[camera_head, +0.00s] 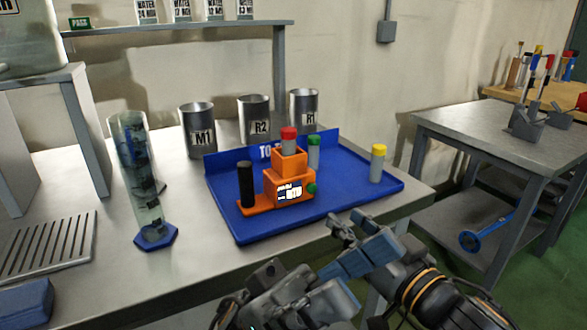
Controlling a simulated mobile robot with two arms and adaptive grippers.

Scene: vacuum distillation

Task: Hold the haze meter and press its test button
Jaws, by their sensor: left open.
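The orange haze meter (274,187) stands upright on the blue tray (350,201). It has a black upright handle (246,185) on its left, a lit display (289,191) on its front and a green button (311,188) on its right side. A red-capped vial (289,140) stands in its top. My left gripper (300,289) is open and empty at the table's front edge, below the meter. My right gripper (352,244) is right of and above it, near the tray's front right edge, apart from the meter. Its jaw gap is unclear.
A green-capped vial (314,152) stands behind the meter and a yellow-capped vial (378,163) at the tray's right. A tall glass cylinder (139,175) stands left of the tray. Metal cups M1 (197,133), R2 (254,121) and R1 (304,107) stand behind it.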

